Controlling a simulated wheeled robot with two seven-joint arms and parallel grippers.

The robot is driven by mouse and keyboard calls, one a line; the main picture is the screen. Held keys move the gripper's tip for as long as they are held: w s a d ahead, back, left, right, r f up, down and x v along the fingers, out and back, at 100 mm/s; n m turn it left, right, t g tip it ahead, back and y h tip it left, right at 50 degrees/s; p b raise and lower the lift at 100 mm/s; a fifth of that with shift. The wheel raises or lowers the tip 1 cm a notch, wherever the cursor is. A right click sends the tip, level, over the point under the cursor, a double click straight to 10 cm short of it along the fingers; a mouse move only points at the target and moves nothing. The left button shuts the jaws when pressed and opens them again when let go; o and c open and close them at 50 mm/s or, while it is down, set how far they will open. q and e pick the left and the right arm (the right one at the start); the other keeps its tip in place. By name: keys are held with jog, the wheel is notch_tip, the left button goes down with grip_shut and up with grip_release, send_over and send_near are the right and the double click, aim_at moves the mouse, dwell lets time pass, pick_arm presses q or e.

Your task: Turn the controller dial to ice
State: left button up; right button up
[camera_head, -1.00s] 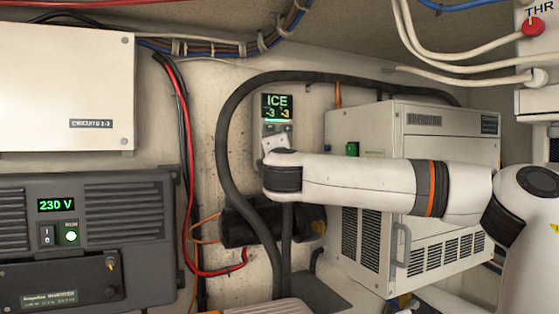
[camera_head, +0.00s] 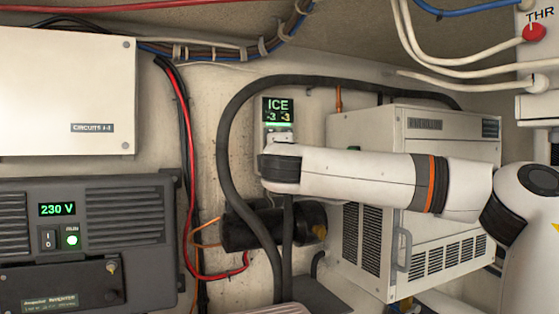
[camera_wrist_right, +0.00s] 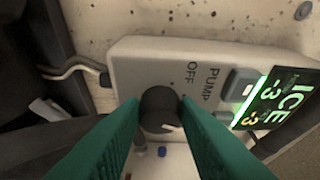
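The controller (camera_wrist_right: 140,62) is a pale box on the wall with OFF and PUMP lettering. Its lit display (camera_head: 278,110) reads ICE with -3 and -3 in green and yellow; the display also shows in the right wrist view (camera_wrist_right: 272,103). The black round dial (camera_wrist_right: 160,106) has a light pointer mark, turned away from the OFF and PUMP lettering. My right gripper (camera_wrist_right: 160,103) has its green fingers on either side of the dial, appearing to touch it. In the head view my right wrist hides the dial. My left gripper is out of view.
A thick black hose (camera_head: 224,150) arches close around the controller. A white vented unit (camera_head: 450,149) stands behind my right arm. A dark inverter panel (camera_head: 110,215) and a white box (camera_head: 60,80) are at left. A black cylinder (camera_head: 240,232) sits below the wrist.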

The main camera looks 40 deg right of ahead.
jog(key=o, duration=0.4)
jog(key=shift+o, duration=0.2)
jog(key=b+v, duration=0.3)
jog(key=v, duration=0.9)
jog(key=shift+b, duration=0.4)
jog(key=shift+f, duration=0.1)
